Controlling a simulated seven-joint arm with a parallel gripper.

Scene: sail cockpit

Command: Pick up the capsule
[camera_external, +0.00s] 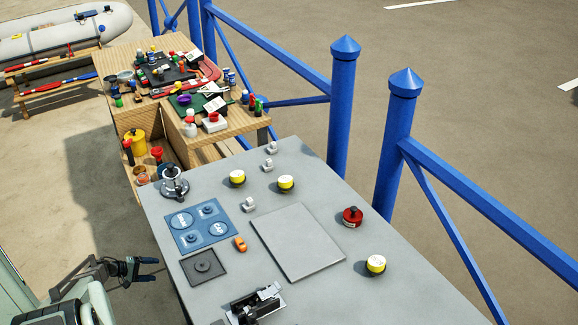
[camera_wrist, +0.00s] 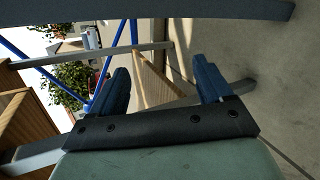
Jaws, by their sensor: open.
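No object is plainly marked as the capsule, and I cannot tell which it is. A small orange piece (camera_external: 240,243) lies on the grey table (camera_external: 420,303), beside a blue panel. Squat yellow-topped pieces stand at the back (camera_external: 237,177), further right (camera_external: 286,183) and at the right (camera_external: 375,264). A red and black round piece (camera_external: 352,217) stands near the right edge. My gripper (camera_external: 147,268) is open and empty, left of the table and apart from everything on it. In the wrist view its two blue fingers are spread (camera_wrist: 163,84), with no table object between them.
The grey table also holds a flat grey plate (camera_external: 298,243), the blue panel (camera_external: 182,243), a black square pad (camera_external: 203,268), a metal fitting (camera_external: 258,303) and a round-based stand (camera_external: 173,184). Blue railing posts (camera_external: 343,110) rise behind. A cluttered wooden bench (camera_external: 235,125) stands at the back left.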

